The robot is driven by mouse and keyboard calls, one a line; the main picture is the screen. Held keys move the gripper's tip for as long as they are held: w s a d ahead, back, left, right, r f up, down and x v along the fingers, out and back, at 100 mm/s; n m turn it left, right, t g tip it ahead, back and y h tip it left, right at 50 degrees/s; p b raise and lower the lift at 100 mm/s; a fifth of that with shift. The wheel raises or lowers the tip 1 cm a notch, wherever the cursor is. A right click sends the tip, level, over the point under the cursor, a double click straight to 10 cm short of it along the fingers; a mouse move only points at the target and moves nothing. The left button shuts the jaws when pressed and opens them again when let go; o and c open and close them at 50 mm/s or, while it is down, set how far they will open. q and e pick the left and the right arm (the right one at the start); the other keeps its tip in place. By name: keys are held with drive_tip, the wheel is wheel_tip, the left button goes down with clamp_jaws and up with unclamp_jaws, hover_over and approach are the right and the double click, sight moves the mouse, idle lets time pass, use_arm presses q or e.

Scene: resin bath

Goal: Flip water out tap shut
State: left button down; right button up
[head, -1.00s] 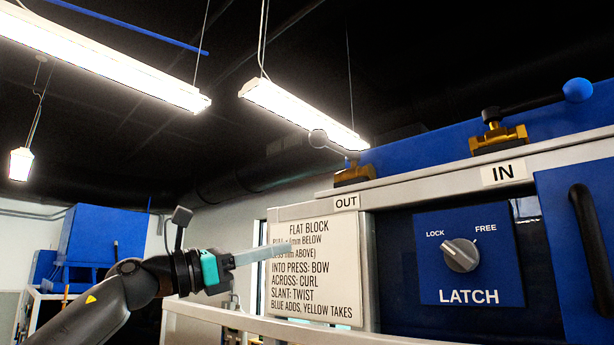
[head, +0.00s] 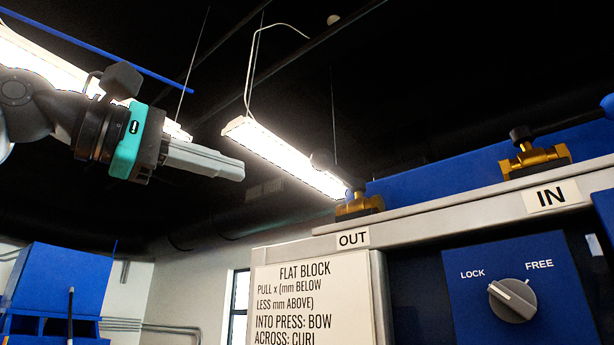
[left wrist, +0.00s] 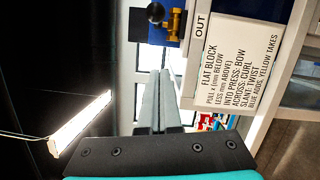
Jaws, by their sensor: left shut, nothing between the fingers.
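The water out tap is a brass valve (head: 360,204) on the ledge above the OUT label (head: 353,238). My left gripper (head: 240,171) is shut and empty, pointing right, up and to the left of the knob with a gap in the picture. In the left wrist view the closed fingers (left wrist: 160,76) point toward the brass valve (left wrist: 173,26) and its round knob (left wrist: 156,12), not touching them. My right gripper is out of view.
The IN tap (head: 535,158) stands further right, its lever running to a blue knob (head: 607,103). Below are a latch dial (head: 512,300) and a printed sign (head: 310,300). A lamp (head: 285,158) hangs behind. The air between gripper and tap looks clear.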

sight(340, 173)
use_arm(q)
drive_tip(key=w+d+r+p, duration=0.1)
drive_tip(key=w+d+p, duration=0.2)
drive_tip(key=d, duration=0.8)
drive_tip(key=shift+w, duration=0.55)
drive_tip(key=shift+r, duration=0.1)
